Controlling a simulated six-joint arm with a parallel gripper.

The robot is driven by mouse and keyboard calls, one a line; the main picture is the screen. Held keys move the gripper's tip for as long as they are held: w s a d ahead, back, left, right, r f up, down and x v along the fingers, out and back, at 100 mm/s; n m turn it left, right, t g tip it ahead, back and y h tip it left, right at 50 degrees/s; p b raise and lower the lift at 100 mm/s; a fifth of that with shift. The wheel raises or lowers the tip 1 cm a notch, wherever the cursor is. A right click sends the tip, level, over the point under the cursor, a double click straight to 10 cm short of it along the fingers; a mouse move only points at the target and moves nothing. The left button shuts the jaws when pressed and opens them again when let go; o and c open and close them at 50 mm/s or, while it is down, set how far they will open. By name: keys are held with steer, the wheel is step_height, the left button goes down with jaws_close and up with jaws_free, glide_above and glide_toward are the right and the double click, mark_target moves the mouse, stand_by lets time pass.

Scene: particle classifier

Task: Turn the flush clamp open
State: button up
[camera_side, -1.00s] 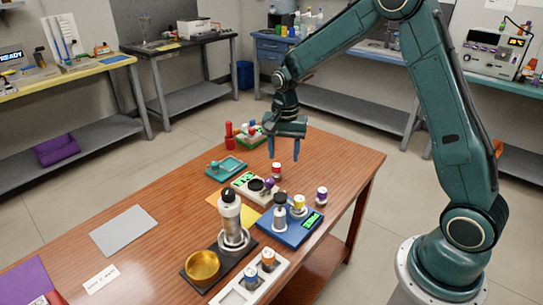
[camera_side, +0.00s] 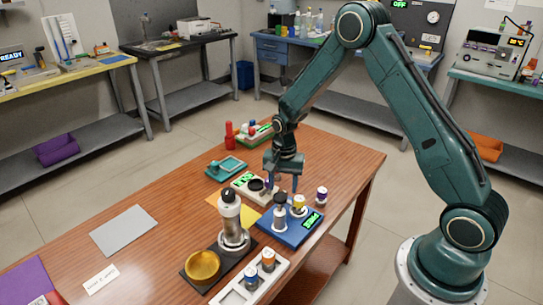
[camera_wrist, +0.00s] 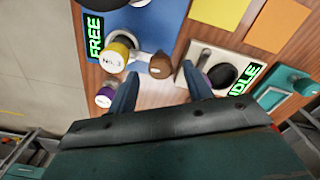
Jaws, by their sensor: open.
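The blue unit (camera_side: 290,232) carries a lit green display, a yellow-capped vial (camera_side: 299,203) and a black-topped post (camera_side: 280,213). In the wrist view its display reads FREE, and the yellow-capped vial (camera_wrist: 116,56) is beside a metal ring. A brown knob-like part (camera_wrist: 160,66) stands at the unit's edge; I cannot tell for certain which part is the flush clamp. My gripper (camera_side: 282,186) points down above the far side of the blue unit, open and empty. In the wrist view the brown part lies ahead between my fingertips (camera_wrist: 160,84), apart from them as far as shows.
A pale unit (camera_wrist: 208,55) with a black knob and an IDLE display stands close to my fingers. A purple-capped vial (camera_side: 321,195) stands by the blue unit. A tall cylinder (camera_side: 230,218) and a brass bowl (camera_side: 203,266) are nearer the camera. The left tabletop is mostly clear.

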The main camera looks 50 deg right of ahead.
steer(key=shift+f, duration=1.1)
steer(key=c, duration=1)
